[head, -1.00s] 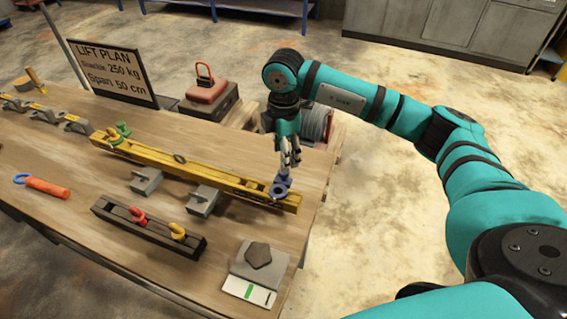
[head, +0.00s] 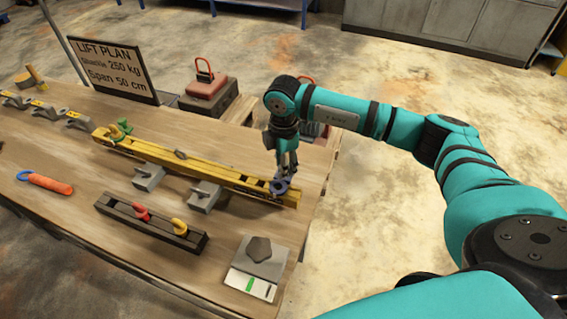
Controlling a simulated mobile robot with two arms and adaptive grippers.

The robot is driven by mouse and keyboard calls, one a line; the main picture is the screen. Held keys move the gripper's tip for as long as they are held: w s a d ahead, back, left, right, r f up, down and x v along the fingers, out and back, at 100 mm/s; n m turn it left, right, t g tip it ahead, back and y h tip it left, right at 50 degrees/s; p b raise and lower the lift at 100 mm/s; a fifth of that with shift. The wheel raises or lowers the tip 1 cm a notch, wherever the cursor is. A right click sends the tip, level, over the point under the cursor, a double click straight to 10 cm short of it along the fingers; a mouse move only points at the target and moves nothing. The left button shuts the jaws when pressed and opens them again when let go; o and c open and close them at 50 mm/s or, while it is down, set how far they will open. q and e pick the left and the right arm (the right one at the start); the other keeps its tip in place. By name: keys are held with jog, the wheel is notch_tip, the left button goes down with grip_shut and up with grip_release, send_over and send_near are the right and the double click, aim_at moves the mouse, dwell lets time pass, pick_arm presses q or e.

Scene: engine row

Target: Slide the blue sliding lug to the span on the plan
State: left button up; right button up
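The blue sliding lug (head: 279,187) sits near the right end of the yellow spreader beam (head: 215,174) on the workbench. A green lug (head: 119,130) sits at the beam's left end. My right gripper (head: 286,169) points down right at the blue lug, its fingers at the lug's upper part. The fingers are small and dark here, and I cannot tell whether they are closed on it. The plan board (head: 112,68) at the back left reads "LIFT PLAN", "Shackle 250 kg", "Span 50 cm". My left gripper is not in view.
Grey blocks (head: 203,196) stand along the beam's near side. A dark rack (head: 150,222) holds a red and a yellow shackle. A scale-like plate (head: 258,262) bears a dark weight. An orange-handled tool (head: 45,183) lies at left. A red item (head: 208,82) stands behind the beam.

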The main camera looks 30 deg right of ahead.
grip_shut()
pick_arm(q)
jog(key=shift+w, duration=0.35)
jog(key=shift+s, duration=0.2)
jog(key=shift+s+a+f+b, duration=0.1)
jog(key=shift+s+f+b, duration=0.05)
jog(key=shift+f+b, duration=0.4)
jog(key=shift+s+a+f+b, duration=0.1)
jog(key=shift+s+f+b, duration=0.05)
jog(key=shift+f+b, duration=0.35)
pick_arm(e)
jog(key=w+a, duration=0.3)
jog(key=shift+w+a, duration=0.15)
jog(key=shift+w, duration=0.25)
jog(key=o, duration=0.6)
grip_release()
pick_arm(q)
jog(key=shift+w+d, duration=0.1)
pick_arm(e)
jog(key=shift+o, duration=0.8)
jog(key=shift+r, duration=0.1)
